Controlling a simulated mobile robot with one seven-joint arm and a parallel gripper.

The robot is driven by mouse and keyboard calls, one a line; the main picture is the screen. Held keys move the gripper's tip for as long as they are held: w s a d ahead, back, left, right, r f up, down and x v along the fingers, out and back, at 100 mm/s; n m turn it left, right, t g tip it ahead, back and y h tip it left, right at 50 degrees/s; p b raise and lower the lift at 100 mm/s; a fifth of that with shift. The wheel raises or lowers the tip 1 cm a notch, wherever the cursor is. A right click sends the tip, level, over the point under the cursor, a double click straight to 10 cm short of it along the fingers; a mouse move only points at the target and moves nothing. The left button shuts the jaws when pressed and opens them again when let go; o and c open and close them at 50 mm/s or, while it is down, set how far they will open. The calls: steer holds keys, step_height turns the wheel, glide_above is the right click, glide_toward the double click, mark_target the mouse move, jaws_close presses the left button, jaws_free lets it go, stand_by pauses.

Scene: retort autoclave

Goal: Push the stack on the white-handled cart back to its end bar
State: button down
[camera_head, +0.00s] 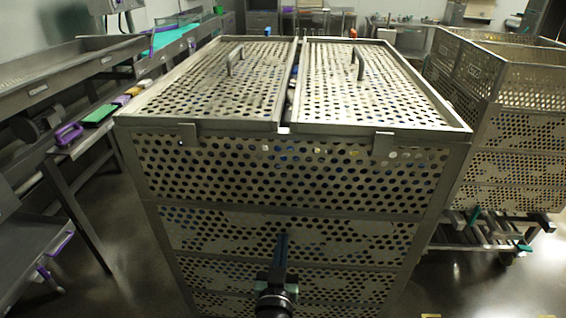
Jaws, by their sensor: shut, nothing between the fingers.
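A tall stack of perforated steel baskets (300,175) stands right in front of me in the head view. Two perforated lids with small upright handles, a left lid (215,82) and a right lid (372,85), cover its top. Blue shows through some holes. The cart under this stack, its white handle and its end bar are hidden or out of view. My gripper (283,240) is shut and empty at the bottom middle, in front of the stack's near face. I cannot tell whether its tip touches the baskets.
A second stack of baskets (530,130), open on top, stands close at the right on a low cart frame (485,232) with green parts. A steel bench (100,135) with purple-handled and green items runs along the left. Bare floor shows at lower right.

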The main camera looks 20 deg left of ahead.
mark_target(284, 225)
steer(key=shift+w, duration=0.15)
steer(key=shift+w+a+r, duration=0.1)
steer(key=shift+w+r, duration=0.05)
steer(key=shift+w, duration=0.1)
steer(key=shift+r, duration=0.1)
steer(key=shift+w+r+b, duration=0.2)
steer(key=shift+w+b, duration=0.05)
steer(key=shift+b, duration=0.05)
steer(key=shift+f+b+x, duration=0.2)
steer(key=shift+b+x, duration=0.05)
steer(key=shift+x, duration=0.65)
steer(key=shift+f+b+x, duration=0.2)
steer(key=shift+b+x, duration=0.05)
steer(key=shift+x, duration=0.65)
steer(key=shift+w+a+r, duration=0.1)
steer(key=shift+w+r, duration=0.05)
steer(key=shift+r, duration=0.1)
